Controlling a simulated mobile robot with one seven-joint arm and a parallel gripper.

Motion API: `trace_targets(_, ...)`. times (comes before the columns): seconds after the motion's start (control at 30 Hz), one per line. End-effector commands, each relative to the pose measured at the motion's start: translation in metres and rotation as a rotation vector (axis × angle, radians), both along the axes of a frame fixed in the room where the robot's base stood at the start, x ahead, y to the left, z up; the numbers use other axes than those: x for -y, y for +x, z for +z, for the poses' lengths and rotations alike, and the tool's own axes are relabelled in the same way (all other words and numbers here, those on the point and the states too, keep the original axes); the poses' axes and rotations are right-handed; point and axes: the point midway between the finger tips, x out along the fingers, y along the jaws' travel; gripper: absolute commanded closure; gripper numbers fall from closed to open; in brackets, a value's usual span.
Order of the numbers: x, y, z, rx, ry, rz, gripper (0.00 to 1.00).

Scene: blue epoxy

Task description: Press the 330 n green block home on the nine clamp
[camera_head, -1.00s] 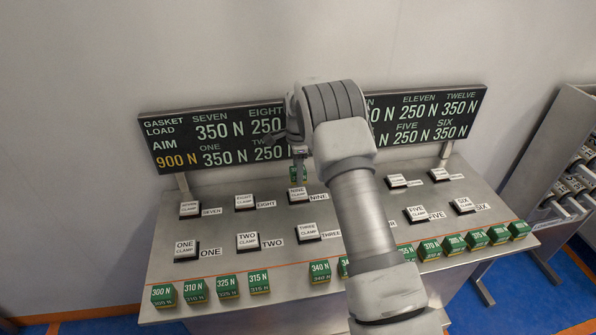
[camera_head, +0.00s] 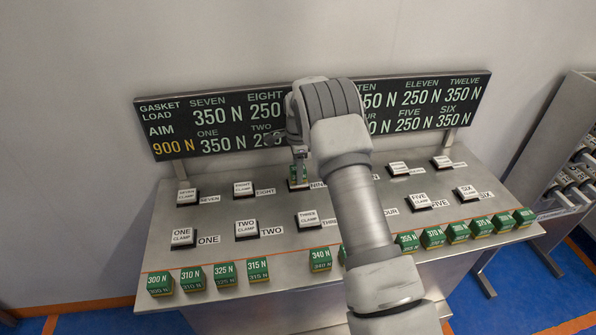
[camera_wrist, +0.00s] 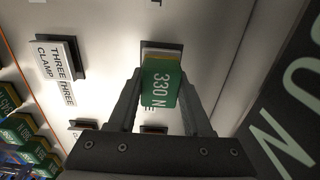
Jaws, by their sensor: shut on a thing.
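The green 330 N block (camera_wrist: 161,84) is between the fingers of my gripper (camera_head: 299,164), and the block also shows in the head view (camera_head: 298,174). My gripper is shut on it. The block is at the nine clamp (camera_head: 299,186), whose white face is mostly covered by it. In the wrist view, a white edge and the dark base of the nine clamp (camera_wrist: 150,46) show just beyond the block. I cannot tell whether the block touches the clamp or is fully seated.
The three clamp (camera_head: 309,219) and eight clamp (camera_head: 244,189) stand near on the sloped metal panel (camera_head: 280,268). Several green blocks line its front edge, including the 340 N block (camera_head: 320,260). A gasket load board (camera_head: 210,128) rises behind. A rack (camera_head: 570,150) stands at right.

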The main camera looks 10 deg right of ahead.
Motion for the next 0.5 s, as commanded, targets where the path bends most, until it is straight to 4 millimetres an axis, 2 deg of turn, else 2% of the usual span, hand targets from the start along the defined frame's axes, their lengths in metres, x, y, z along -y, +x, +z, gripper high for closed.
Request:
trace_targets(0.37,-0.0001,0.0,-0.0108,0.0,0.0,0.0,1.0)
trace_targets(0.4,-0.0001,0.0001,-0.0098,0.0,0.0,0.0,0.45)
trace_targets(0.5,-0.0001,0.0,-0.0096,0.0,0.0,0.0,0.27)
